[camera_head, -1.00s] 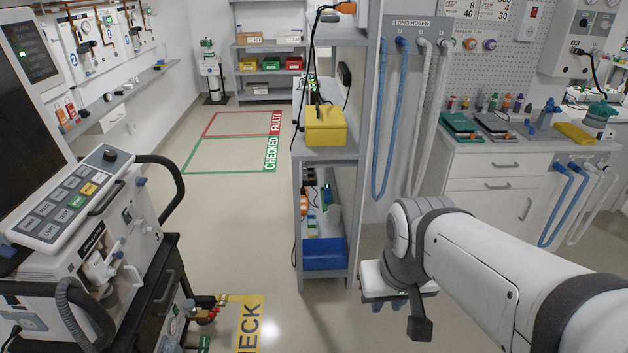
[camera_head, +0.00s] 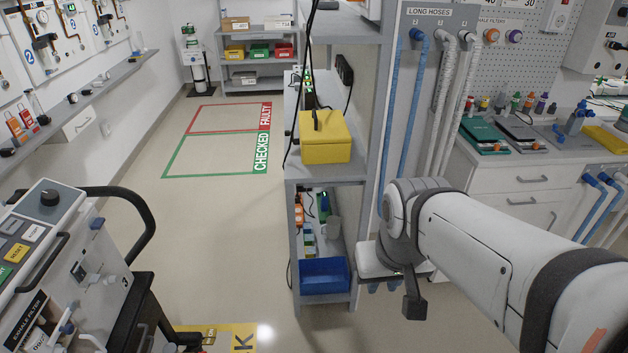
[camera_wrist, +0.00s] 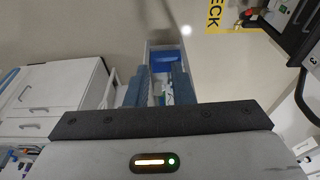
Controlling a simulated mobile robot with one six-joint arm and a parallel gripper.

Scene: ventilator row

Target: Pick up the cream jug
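I cannot make out a cream jug in either view. A small pale grey cup-like vessel (camera_head: 333,226) stands on the lower shelf of the grey rack, but it is too small to identify.
The grey rack (camera_head: 369,170) holds a yellow box (camera_head: 325,140) and a blue bin (camera_head: 324,275). A ventilator cart (camera_head: 70,265) stands at left. A white drawer counter (camera_head: 525,182) and blue hoses (camera_head: 412,100) are at right. The floor between cart and rack is clear.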

